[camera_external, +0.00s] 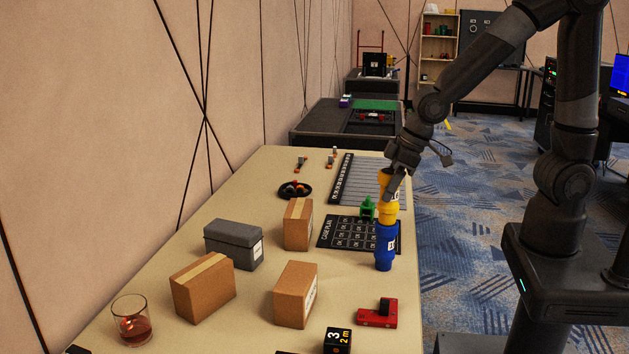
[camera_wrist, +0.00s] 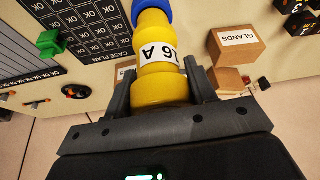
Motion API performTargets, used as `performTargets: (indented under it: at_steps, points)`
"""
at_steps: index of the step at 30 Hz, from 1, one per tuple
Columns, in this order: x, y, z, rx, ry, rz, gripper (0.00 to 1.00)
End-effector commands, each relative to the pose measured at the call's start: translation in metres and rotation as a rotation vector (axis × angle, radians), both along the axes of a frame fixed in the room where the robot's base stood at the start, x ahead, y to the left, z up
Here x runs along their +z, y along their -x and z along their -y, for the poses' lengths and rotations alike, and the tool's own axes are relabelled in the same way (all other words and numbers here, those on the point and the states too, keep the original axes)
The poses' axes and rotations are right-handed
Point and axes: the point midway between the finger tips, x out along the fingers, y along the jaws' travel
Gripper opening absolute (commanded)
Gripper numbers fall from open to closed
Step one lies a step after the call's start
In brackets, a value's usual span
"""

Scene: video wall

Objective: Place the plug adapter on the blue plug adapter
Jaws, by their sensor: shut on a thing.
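The yellow plug adapter (camera_external: 389,209), with a white "16 A" label, is upright in my gripper (camera_external: 396,178). The fingers are shut on its sides. The blue plug adapter (camera_external: 385,247) stands upright on the table near its right edge, directly below the yellow one. The yellow adapter's lower end meets the blue top in the outside view; I cannot tell whether it is seated or only lined up. In the wrist view the yellow adapter (camera_wrist: 160,88) lies between the fingers, and a bit of the blue adapter (camera_wrist: 151,9) shows beyond its narrow end.
A green piece (camera_external: 367,208) stands close left of the adapters, by the black case plan mat (camera_external: 338,234). Cardboard boxes (camera_external: 295,294), a grey box (camera_external: 234,243), a red block (camera_external: 377,314) and a glass (camera_external: 132,320) stand nearer. The table's right edge is close.

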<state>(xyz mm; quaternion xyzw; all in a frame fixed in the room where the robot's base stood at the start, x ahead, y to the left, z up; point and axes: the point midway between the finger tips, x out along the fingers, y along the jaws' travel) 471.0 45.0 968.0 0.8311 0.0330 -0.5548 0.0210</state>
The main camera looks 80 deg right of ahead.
Motion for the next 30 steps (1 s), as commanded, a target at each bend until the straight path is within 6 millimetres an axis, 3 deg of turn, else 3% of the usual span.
performTargets:
  at_steps: [1, 2, 9, 20, 30]
  points:
    - [-0.002, 0.000, 0.000, 0.000, 0.000, -0.001, 0.25]
    - [-0.002, 0.000, 0.000, 0.000, 0.000, -0.001, 0.53]
    - [-0.001, 0.000, 0.000, 0.000, 0.000, -0.001, 0.73]
    - [0.005, 0.001, 0.000, 0.000, 0.000, 0.001, 0.73]
    - [0.052, 0.020, 0.002, 0.000, 0.000, 0.005, 0.73]
